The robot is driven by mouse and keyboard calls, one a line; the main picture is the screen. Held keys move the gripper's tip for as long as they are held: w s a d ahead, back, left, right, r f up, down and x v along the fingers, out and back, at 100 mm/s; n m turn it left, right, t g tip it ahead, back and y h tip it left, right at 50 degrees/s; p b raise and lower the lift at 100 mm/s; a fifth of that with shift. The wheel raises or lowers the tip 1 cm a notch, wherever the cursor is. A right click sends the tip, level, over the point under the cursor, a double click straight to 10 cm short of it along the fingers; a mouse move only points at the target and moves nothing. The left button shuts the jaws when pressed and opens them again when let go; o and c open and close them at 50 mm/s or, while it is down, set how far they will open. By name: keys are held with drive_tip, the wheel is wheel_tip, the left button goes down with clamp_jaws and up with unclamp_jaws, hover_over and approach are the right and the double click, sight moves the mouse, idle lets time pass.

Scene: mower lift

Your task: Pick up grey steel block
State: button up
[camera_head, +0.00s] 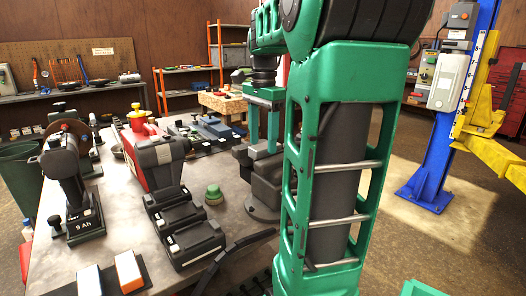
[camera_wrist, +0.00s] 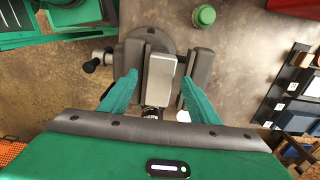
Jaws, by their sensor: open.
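The grey steel block (camera_wrist: 160,80) sits in the bench vise, between its two dark jaws, in the wrist view. In the head view the vise (camera_head: 265,188) stands on the workbench, and a small part of the block (camera_head: 258,153) shows at its top. My gripper (camera_wrist: 159,85) is open, with one green finger on each side of the block. In the head view my gripper (camera_head: 264,135) points down above the vise. Gaps show between the fingers and the block in the wrist view. I cannot tell the exact fingertip height against it.
A green round knob-like item (camera_head: 213,194) stands beside the vise. Black battery chargers (camera_head: 182,225) and a cordless drill (camera_head: 72,185) are on the bench (camera_head: 125,235) to the left. A blue lift post (camera_head: 462,110) stands on the right, beyond my arm.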

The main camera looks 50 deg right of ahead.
drive_tip(key=shift+f, duration=0.45)
clamp_jaws()
